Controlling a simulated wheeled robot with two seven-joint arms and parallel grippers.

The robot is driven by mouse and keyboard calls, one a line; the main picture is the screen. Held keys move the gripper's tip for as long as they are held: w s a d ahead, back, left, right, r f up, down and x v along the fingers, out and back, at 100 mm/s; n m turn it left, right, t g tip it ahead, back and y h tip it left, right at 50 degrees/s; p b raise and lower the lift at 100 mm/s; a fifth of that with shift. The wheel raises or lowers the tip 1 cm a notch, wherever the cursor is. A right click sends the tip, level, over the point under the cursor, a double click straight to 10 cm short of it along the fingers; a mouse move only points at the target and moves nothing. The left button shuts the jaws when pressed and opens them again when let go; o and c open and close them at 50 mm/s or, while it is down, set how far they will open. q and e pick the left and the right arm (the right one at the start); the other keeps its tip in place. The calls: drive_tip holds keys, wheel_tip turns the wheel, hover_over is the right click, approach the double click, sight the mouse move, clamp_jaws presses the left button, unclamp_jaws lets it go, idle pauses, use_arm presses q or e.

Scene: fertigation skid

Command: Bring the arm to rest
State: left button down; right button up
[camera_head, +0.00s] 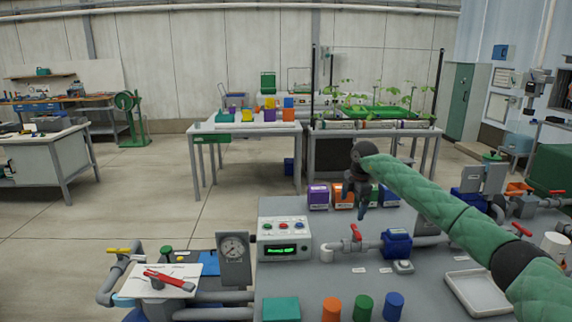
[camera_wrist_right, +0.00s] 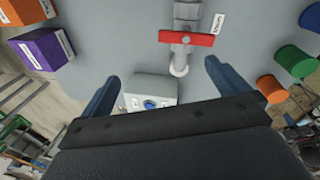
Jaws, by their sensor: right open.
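My right arm, in a green quilted sleeve, reaches in from the right side of the head view. Its gripper (camera_head: 362,192) points down above the grey skid table (camera_head: 300,290), near the back row of boxes. In the right wrist view the two blue fingers of this gripper (camera_wrist_right: 162,85) stand wide apart with nothing between them. Beyond the fingers lie a grey control box (camera_wrist_right: 150,88) and a red-handled valve (camera_wrist_right: 187,38). My left gripper is not in the head view.
The control box with coloured buttons (camera_head: 284,238) and a red valve handle (camera_head: 356,232) stand near the gripper. Purple (camera_head: 318,196) and orange (camera_head: 343,196) boxes stand close by. Orange, green and blue cylinders (camera_head: 362,307) line the front. A white tray (camera_head: 478,292) lies at right.

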drive_tip(key=w+a+r+n+t+y, duration=0.3)
drive_tip(key=a+r+n+t+y, duration=0.15)
drive_tip(key=a+r, duration=0.35)
drive_tip(key=w+a+r+n+t+y, duration=0.3)
drive_tip(key=a+r+y, duration=0.3)
drive_tip(key=a+r, duration=0.2)
drive_tip(key=s+a+r+m+t, duration=0.1)
drive_tip(key=s+r+m+t, duration=0.3)
drive_tip(key=r, duration=0.5)
drive_tip(key=s+r+m+t, duration=0.1)
drive_tip(key=s+r+t, duration=0.2)
drive_tip(key=r+t, duration=0.45)
drive_tip(key=s+a+r+m+t, duration=0.1)
drive_tip(key=s+r+m+t, duration=0.25)
drive_tip(key=r, duration=0.75)
drive_tip(key=s+d+f+m+g+h, duration=0.2)
drive_tip(key=s+f+m+g+h, duration=0.4)
drive_tip(key=f, duration=0.6)
drive_tip(key=s+d+f+m+g+h, duration=0.15)
drive_tip(key=s+f+m, duration=0.4)
drive_tip(key=f, duration=0.75)
drive_tip(key=s+d+f+m+g+h, duration=0.1)
drive_tip(key=s+f+m+g+h, duration=0.3)
drive_tip(key=s+f, duration=0.65)
drive_tip(key=s+d+f+m+g+y, duration=0.1)
drive_tip(key=s+f+g, duration=0.9)
drive_tip(key=s+f, duration=3)
drive_tip(key=shift+s+m+y, duration=0.4)
drive_tip(key=shift+s+m, duration=0.35)
drive_tip(key=shift+s, duration=0.3)
